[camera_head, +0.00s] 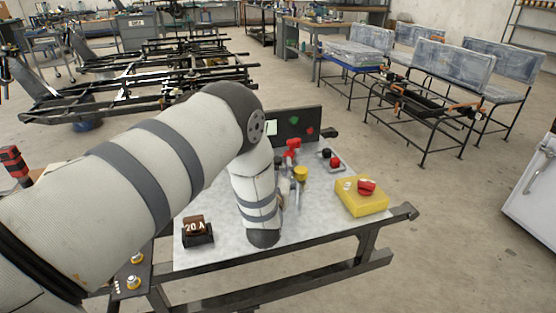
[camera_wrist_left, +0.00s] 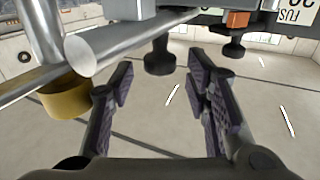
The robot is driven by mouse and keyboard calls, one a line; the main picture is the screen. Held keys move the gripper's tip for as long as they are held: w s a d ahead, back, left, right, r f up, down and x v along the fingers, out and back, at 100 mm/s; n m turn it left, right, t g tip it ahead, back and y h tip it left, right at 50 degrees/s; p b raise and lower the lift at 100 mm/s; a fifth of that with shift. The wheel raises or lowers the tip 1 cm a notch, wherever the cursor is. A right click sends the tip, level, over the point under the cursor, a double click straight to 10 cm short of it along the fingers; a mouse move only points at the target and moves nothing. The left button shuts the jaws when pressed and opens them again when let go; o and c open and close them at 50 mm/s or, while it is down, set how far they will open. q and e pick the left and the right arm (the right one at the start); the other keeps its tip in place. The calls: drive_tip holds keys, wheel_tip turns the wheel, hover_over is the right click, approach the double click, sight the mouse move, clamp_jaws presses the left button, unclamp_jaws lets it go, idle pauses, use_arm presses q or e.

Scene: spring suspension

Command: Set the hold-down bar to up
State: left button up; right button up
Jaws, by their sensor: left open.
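My left arm reaches over the bench plate in the head view and hides my left gripper there. In the wrist view my left gripper (camera_wrist_left: 160,78) is open with nothing held. A black rubber-like foot (camera_wrist_left: 158,57) shows between or just beyond its fingertips; I cannot tell if they touch. A thick grey metal bar (camera_wrist_left: 115,40) runs beside it at upper left. A red-handled fitting (camera_head: 292,147) and a yellow-topped post (camera_head: 300,174) stand close beyond my wrist in the head view. Which part is the hold-down bar, and its position, is unclear.
The grey bench plate (camera_head: 325,222) also carries a yellow box with a red knob (camera_head: 366,188), red and black knobs (camera_head: 331,160), a block marked 20 A (camera_head: 195,228) and a dark panel (camera_head: 305,124) at the back.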

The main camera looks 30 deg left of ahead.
use_arm(q)
drive_tip(key=shift+x, duration=1.4)
clamp_jaws()
